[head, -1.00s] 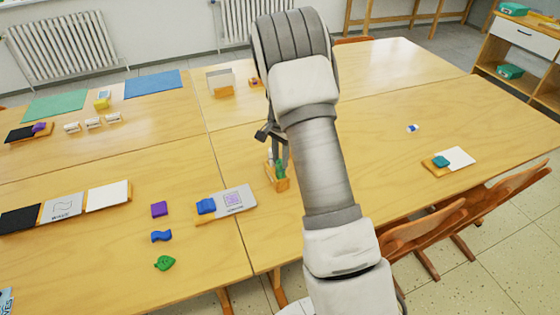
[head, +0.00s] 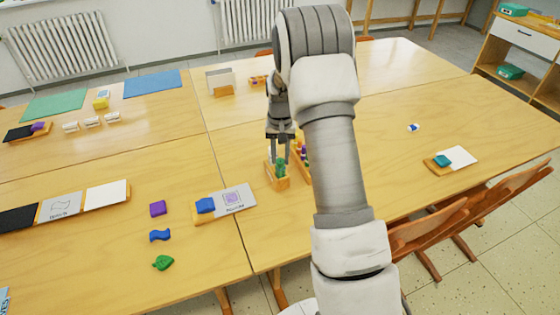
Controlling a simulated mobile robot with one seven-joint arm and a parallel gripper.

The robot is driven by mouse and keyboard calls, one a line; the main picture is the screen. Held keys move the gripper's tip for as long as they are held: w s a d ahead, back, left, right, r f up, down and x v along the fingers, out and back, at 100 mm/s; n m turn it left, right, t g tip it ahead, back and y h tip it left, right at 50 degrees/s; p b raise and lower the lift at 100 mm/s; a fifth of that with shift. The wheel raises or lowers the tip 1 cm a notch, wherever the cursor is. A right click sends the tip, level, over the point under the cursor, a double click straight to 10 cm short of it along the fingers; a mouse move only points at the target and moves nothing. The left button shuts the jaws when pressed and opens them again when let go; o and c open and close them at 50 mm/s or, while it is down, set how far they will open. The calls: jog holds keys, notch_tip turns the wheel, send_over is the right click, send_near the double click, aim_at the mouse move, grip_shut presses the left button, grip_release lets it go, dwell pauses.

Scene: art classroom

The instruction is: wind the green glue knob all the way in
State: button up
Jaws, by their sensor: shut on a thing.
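A green glue piece (head: 280,168) stands in a small wooden holder (head: 281,184) on the table, just right of the seam between the tabletops. The knob cannot be told apart from the rest of the green piece at this size. My gripper (head: 281,158) points down from above with its two dark fingers at the top of the green piece. It is shut on it, though the exact contact is small and partly hidden by the fingers.
A rack with small coloured items (head: 304,158) stands right beside the holder, partly behind my arm. A blue block on a wooden stand with a grey card (head: 234,200) lies to the left. The table at right is mostly clear.

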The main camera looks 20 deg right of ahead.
jog(key=n, duration=0.3)
jog(key=o, duration=1.4)
jog(key=shift+o, duration=0.2)
jog(key=m, duration=0.6)
jog(key=m+p, duration=0.1)
jog(key=m, duration=0.4)
jog(key=c, duration=1.4)
